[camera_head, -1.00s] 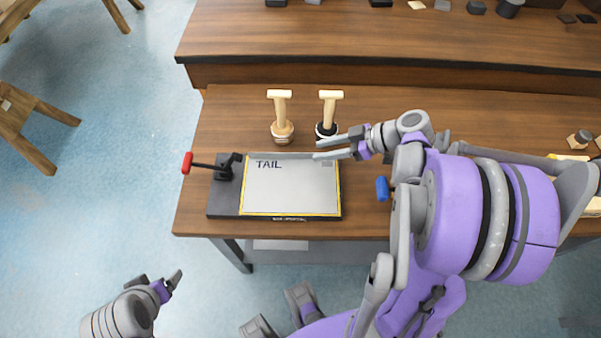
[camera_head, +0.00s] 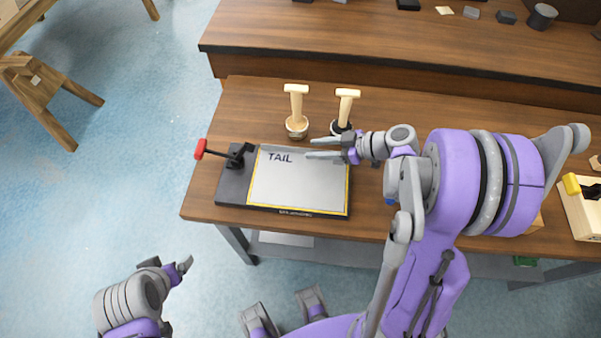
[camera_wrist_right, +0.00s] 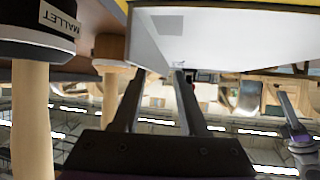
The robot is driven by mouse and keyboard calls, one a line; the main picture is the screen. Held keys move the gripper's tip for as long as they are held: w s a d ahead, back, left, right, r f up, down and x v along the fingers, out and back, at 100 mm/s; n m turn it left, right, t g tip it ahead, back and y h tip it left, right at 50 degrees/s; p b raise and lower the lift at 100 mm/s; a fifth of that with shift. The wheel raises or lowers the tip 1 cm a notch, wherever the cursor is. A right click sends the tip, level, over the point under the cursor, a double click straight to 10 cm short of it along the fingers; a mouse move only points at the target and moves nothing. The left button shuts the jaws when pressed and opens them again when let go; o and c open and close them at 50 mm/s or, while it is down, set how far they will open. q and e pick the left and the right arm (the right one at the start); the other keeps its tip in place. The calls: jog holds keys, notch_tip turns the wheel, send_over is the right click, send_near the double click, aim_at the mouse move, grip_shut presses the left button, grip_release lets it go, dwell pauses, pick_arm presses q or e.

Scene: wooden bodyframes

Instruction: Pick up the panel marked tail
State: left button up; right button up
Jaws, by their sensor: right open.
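The light grey panel marked TAIL (camera_head: 298,180) lies flat within a yellow border on a dark fixture (camera_head: 232,188) on the wooden bench. My right gripper (camera_head: 316,148) is open at the panel's far edge, its fingers pointing left. One finger shows over the panel's far edge and the other just beyond it. In the right wrist view, the panel's pale surface (camera_wrist_right: 225,40) is close to the fingertips (camera_wrist_right: 160,76); I cannot tell whether they touch it. My left gripper (camera_head: 184,268) hangs low over the floor, away from the bench, its opening unclear.
A red-handled clamp (camera_head: 222,152) sits at the fixture's left. The bench's left end is clear.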

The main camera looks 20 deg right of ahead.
jog(key=shift+w+a+f, duration=0.35)
jog(key=shift+w+a, duration=0.05)
jog(key=shift+a, duration=0.05)
grip_shut()
dwell(1.1)
